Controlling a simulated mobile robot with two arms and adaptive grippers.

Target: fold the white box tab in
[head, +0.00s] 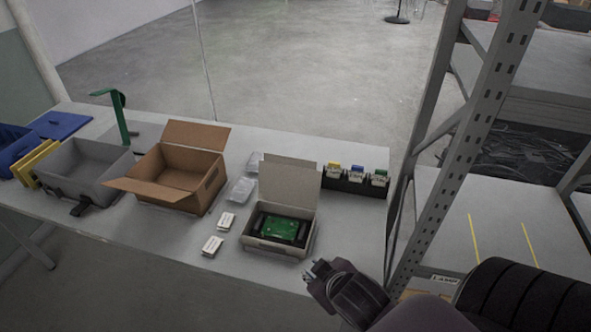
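The white box (273,246) stands open on the table, with its lid panel (290,185) raised at the back. A green circuit board (279,228) with black parts at its sides lies inside. I cannot make out a separate tab clearly at this size. My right gripper (318,270) is just in front of the box's right front corner, apart from the box. Its fingertips are small and dark, and I cannot tell whether they are open or shut. My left gripper is not in view.
An open brown cardboard box (173,180) and a grey bin (88,167) stand to the left on the table (150,228). Two small white packs (213,246) lie left of the white box. A black holder (350,182) stands behind right. A metal shelf (436,150) rises at right.

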